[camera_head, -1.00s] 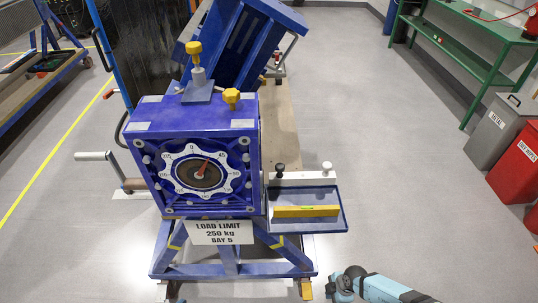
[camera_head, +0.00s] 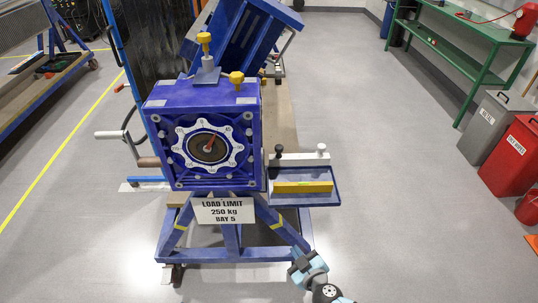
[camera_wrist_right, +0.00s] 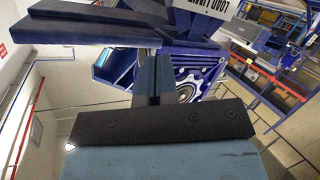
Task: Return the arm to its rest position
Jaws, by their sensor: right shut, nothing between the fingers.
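My right arm comes in at the bottom of the head view. Its gripper end (camera_head: 302,262) shows beside the front right leg of the blue rotary jig (camera_head: 160,95). I cannot tell from the head view whether it touches the frame. In the right wrist view the gripper's fingers (camera_wrist_right: 154,78) are together with nothing between them. The jig's toothed dial (camera_head: 207,147) with its red pointer is behind them there, tilted. My left gripper is in neither view.
A blue tray (camera_head: 325,199) with a yellow level (camera_head: 303,187) sticks out from the jig's right side. A load limit sign (camera_head: 223,211) hangs below the dial. A crank handle (camera_head: 112,135) sticks out left. Grey floor lies open right, up to bins (camera_head: 512,160) and a green bench (camera_head: 450,65).

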